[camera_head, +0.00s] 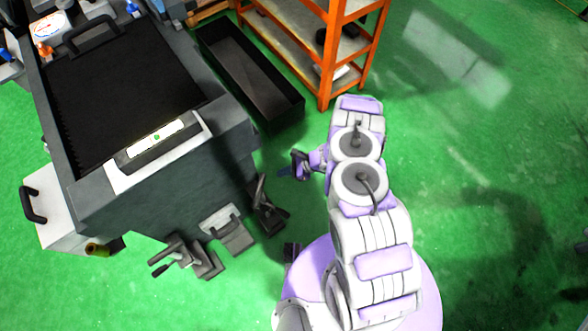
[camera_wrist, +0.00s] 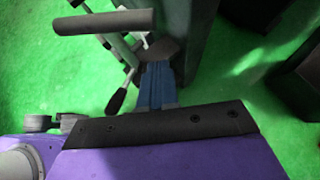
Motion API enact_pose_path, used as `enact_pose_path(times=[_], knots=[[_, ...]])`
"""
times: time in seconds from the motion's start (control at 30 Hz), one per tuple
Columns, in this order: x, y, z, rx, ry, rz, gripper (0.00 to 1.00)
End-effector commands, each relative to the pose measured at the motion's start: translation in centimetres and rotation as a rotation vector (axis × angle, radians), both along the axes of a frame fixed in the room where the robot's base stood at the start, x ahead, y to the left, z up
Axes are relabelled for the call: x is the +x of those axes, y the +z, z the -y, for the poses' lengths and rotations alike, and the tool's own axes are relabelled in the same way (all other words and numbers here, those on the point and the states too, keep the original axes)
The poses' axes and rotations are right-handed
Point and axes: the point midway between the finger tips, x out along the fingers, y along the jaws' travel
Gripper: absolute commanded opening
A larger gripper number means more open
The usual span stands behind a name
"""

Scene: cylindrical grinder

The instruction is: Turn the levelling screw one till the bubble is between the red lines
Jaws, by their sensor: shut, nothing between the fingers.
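The spirit level (camera_head: 170,131) is a pale strip on the front top of the grinder. A small green bubble (camera_head: 157,137) shows near its middle; I cannot make out the red lines. Dark fittings with lever handles stand at the machine's foot, one near the right corner (camera_head: 266,212) and one further left (camera_head: 187,257); I cannot tell which is levelling screw one. My gripper (camera_head: 284,172) is shut and empty, right of the corner fitting and apart from it in the head view. In the wrist view its blue fingers (camera_wrist: 158,72) point towards grey bars and a black-tipped lever (camera_wrist: 117,100).
The grinder body (camera_head: 165,185) fills the left. A grey pedal (camera_head: 228,231) sits between the two fittings. A long black open bin (camera_head: 255,85) and an orange shelf (camera_head: 325,65) stand behind my arm. The green floor on the right is clear.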

Motion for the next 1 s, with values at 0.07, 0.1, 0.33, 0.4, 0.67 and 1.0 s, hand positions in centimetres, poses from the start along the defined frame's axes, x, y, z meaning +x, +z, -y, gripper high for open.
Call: enact_pose_path(times=[0.07,0.1,0.33,0.4,0.67,1.0], knots=[[0.0,0.4,-1.4,0.002,0.002,0.003,0.0],[-0.1,0.5,-1.9,0.002,0.002,0.003,0.0],[-0.2,0.9,-3.4,0.002,0.0,0.002,0.0],[-0.2,0.9,-3.5,0.001,0.0,0.002,0.0],[-0.2,1.0,-3.5,0.001,0.0,0.002,0.0],[0.3,0.9,-4.0,0.0,0.079,0.006,0.0]])
